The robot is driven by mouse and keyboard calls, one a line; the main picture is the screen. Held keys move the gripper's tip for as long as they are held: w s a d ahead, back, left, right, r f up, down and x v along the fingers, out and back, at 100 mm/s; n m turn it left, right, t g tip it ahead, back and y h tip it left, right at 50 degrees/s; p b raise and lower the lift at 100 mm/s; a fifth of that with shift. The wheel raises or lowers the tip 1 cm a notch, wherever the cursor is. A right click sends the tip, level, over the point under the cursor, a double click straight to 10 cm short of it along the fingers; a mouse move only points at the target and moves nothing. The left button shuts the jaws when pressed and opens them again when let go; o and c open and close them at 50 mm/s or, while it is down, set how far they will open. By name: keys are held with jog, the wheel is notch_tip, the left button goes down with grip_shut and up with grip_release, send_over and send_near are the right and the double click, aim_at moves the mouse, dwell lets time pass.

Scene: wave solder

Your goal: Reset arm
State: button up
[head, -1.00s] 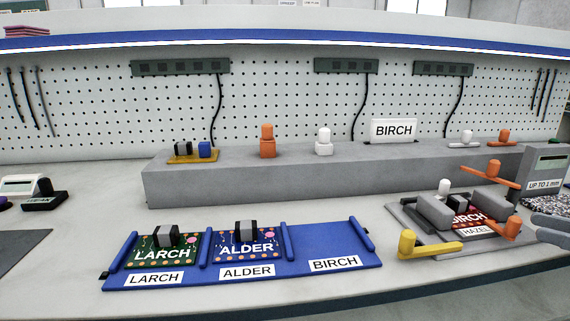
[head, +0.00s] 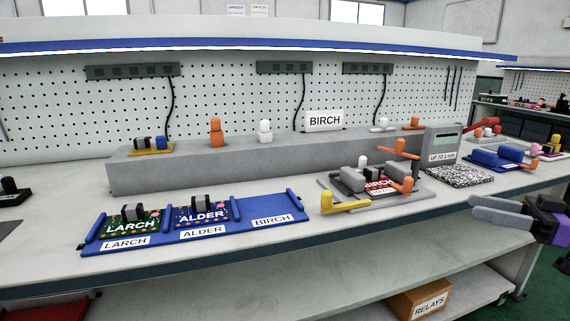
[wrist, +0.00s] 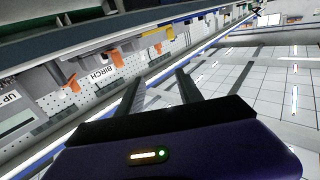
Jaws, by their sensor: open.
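My gripper (head: 502,211) is at the right edge of the head view, in front of the bench edge. Its two grey fingers are apart with nothing between them. The red BIRCH board (head: 380,185) sits in the grey fixture (head: 345,207) with orange and yellow handles.
A grey ledge (head: 180,177) behind carries orange and white pegs and a BIRCH sign (head: 324,119). A grey UP TO 1 mm unit (head: 442,142) stands right of the fixture. A RELAYS box (head: 420,299) is on the lower shelf. Open floor lies right of the bench.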

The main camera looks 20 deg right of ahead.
jog(key=w+d+f+m+t+h, duration=0.4)
jog(key=w+d+m+t+h, duration=0.15)
jog(key=d+m+h, duration=0.45)
jog(key=s+a+f+m+g+h, duration=0.1)
jog(key=s+a+f+m+h, duration=0.1)
jog(key=a+f+m+h, duration=0.45)
jog(key=s+a+f+m+g+h, duration=0.1)
jog(key=s+a+f+h, duration=0.15)
jog(key=f, duration=0.75)
jog(key=s+a+f+n+y, duration=0.2)
jog(key=s+a+n, duration=0.1)
jog(key=s+a, duration=0.85)
jog(key=s+a+f+n+g+y, duration=0.1)
jog(key=s+a+n+y, duration=0.15)
jog(key=s+a, duration=0.9)
jog(key=s+a+f+n+y, duration=0.1)
jog(key=s+a+f+n, duration=0.15)
jog(key=s+a, duration=0.9)
notch_tip(320, 180, up, 28)
jog(key=d+p, duration=0.1)
jog(key=p, duration=2.6)
jog(key=shift+s+d+r, duration=0.2)
jog(key=shift+s+r, duration=0.05)
jog(key=shift+s, duration=0.2)
